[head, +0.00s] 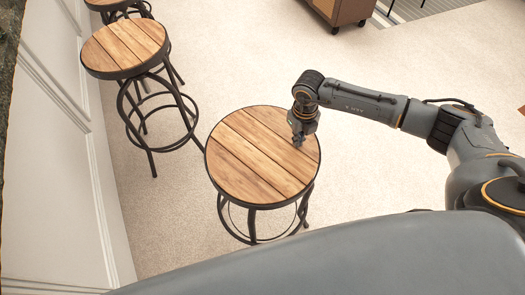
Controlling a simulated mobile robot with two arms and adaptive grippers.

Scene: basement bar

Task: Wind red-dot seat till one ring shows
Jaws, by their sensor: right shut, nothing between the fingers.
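A round wooden stool seat (245,172) with a dark rim stands just in front of me. I see no red dot on it; part of the seat is behind my right gripper. My right gripper (299,141) is shut and empty, pointing down at the right part of this seat. I cannot tell whether its fingertips touch the wood. The seat's screw and any rings below are hidden under the seat. My left gripper is not in view.
A second stool (128,47) stands to the back left, with a third stool (108,4) beyond it. A white panelled wall (55,150) runs along the left. A brown cabinet (342,10) is at the top. Pale floor is open between.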

